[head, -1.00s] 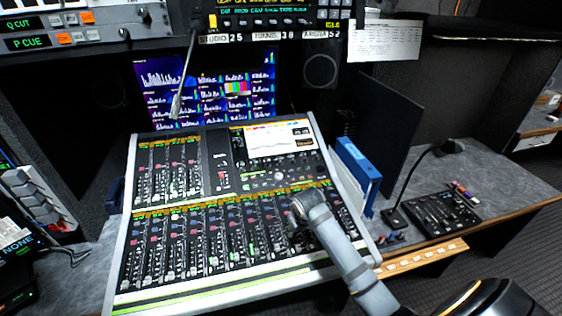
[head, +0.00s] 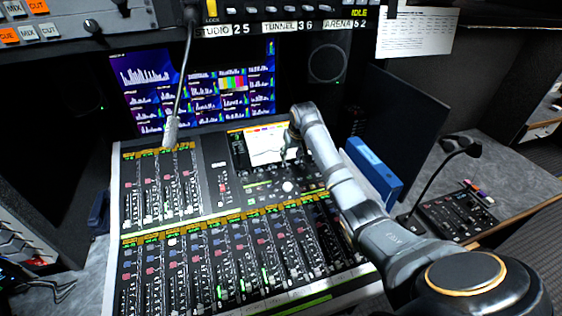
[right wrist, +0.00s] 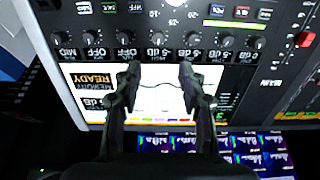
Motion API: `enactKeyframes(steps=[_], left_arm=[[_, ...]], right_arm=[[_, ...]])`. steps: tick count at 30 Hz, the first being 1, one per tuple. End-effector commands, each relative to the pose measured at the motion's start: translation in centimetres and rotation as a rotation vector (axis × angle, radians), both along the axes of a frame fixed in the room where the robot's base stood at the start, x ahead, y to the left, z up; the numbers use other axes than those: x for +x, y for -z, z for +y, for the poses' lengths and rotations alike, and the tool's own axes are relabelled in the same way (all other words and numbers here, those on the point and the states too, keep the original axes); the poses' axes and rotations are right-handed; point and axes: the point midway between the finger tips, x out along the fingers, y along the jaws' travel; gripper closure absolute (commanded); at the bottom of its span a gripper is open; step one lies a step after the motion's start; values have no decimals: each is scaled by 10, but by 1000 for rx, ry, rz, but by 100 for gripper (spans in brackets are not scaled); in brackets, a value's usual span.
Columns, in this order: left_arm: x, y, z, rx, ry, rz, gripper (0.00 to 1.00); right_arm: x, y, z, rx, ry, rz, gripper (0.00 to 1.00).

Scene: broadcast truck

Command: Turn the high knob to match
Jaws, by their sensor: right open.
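My right gripper (head: 286,152) is in front of the small lit screen (head: 262,146) of the mixing console (head: 215,210), its fingers pointing down. In the right wrist view my right gripper (right wrist: 158,76) is open and empty, with both fingertips over the lit screen (right wrist: 88,78). A row of small dark knobs (right wrist: 158,41) runs along the screen's edge, just beyond the fingertips. Upside-down readouts such as "MID", "OFF" and "-5 dB" stand beside them. I cannot tell which knob is the high one. My left gripper is not in view.
A dark monitor wall (head: 200,85) is behind. A small panel with a second gooseneck (head: 458,212) lies at the right.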

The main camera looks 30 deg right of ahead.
Motion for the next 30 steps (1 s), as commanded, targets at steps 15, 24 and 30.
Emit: enactKeyframes(steps=[15,24,30], left_arm=[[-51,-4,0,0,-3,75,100],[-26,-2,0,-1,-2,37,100],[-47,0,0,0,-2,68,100]], right_arm=[[28,73,-6,2,0,3,59],[37,97,-9,-1,-2,0,59],[38,97,-9,-1,-2,0,59]])
